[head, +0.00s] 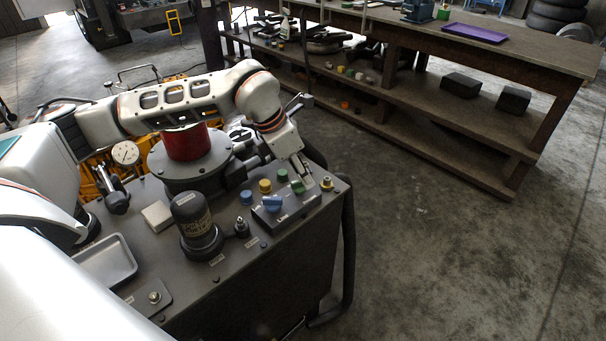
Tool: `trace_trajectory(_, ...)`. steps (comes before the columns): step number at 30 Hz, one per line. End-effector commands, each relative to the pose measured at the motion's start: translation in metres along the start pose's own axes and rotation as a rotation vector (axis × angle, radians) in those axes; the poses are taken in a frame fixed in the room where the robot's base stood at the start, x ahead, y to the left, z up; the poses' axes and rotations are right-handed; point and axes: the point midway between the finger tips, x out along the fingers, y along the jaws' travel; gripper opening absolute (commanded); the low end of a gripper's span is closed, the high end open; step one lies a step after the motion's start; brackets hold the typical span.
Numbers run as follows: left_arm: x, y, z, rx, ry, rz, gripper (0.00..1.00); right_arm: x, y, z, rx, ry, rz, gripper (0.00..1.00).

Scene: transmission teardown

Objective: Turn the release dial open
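No label is readable enough to say which part is the release dial. One candidate is a small dark knob (241,227) beside the black cylinder on the cart top. A round metal knob (155,297) sits on a plate at the cart's near left. A grey block (290,206) at the right edge carries blue and green knobs. My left gripper (302,176) points down at that block, close to a green knob (298,187). Its fingers are small and partly merge with the block, so opening and contact are unclear. My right gripper is not in view.
A black cylinder (194,224), a red cylinder (187,143) on a dark flange, a white block (157,215), a dial gauge (125,153) and a shallow metal tray (106,262) crowd the cart. A workbench (480,55) stands behind; floor at right is clear.

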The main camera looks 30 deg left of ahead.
Motion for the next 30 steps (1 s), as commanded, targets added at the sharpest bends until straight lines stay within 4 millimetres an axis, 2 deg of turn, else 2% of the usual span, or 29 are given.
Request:
trace_trajectory(15,-0.095,0.001,0.001,0.0,-0.003,0.002,0.26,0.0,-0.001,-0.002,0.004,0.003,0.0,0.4)
trace_trajectory(21,-0.111,0.001,0.0,0.0,-0.001,0.001,0.26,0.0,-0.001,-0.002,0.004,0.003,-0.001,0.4)
trace_trajectory(30,-0.113,0.0,0.0,-0.001,0.0,0.0,0.26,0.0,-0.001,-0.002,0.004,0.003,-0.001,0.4)
